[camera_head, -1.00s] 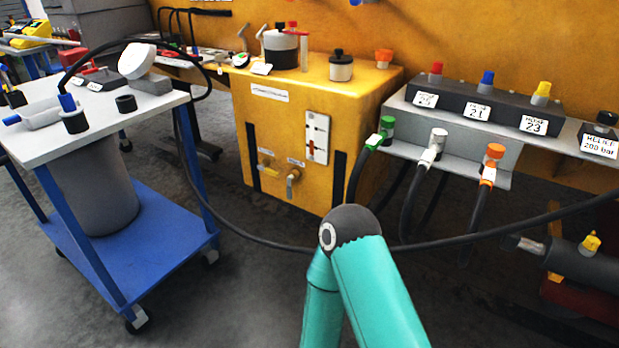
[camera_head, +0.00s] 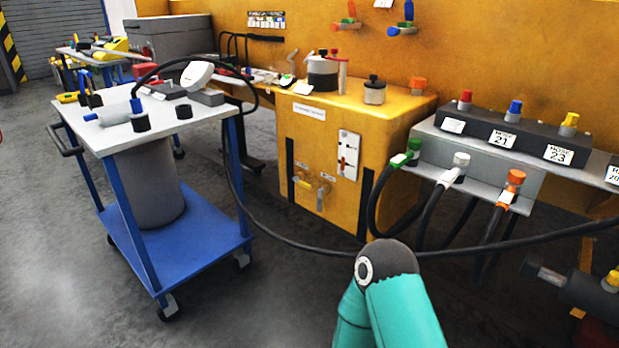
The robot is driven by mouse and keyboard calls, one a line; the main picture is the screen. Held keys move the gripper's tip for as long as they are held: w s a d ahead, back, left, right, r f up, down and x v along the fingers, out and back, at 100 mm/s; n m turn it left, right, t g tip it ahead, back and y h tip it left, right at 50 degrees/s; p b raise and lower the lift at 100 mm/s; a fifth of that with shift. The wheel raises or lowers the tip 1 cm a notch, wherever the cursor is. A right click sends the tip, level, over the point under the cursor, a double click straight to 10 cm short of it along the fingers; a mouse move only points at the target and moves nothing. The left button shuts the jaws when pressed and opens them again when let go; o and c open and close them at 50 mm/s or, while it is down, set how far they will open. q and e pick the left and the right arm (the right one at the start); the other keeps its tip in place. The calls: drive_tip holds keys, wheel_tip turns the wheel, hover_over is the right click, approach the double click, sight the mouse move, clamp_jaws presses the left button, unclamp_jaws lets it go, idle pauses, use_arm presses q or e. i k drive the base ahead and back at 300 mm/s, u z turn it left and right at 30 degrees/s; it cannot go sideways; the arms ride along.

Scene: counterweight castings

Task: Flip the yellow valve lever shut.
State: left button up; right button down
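Two small brass-coloured valves sit low on the front of the yellow tank (camera_head: 300,135). The left valve (camera_head: 302,179) and the right valve (camera_head: 323,188) each have a small label above. The right one has a paler handle pointing downward. I cannot tell for sure whether either handle is the yellow valve lever. A yellow knob (camera_head: 613,279) stands on a dark cylinder at the right edge. Neither of my grippers is in view; only a teal arm link of mine shows at the bottom centre.
A blue and white trolley (camera_head: 185,255) stands left, with a black hose looping from it across the front of the tank. A grey hose manifold (camera_head: 470,162) with hoses hangs right. Grey floor (camera_head: 80,290) is clear front left.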

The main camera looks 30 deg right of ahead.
sight(308, 187)
drive_tip(key=z, duration=0.65)
drive_tip(key=i, duration=1)
drive_tip(key=z, duration=0.05)
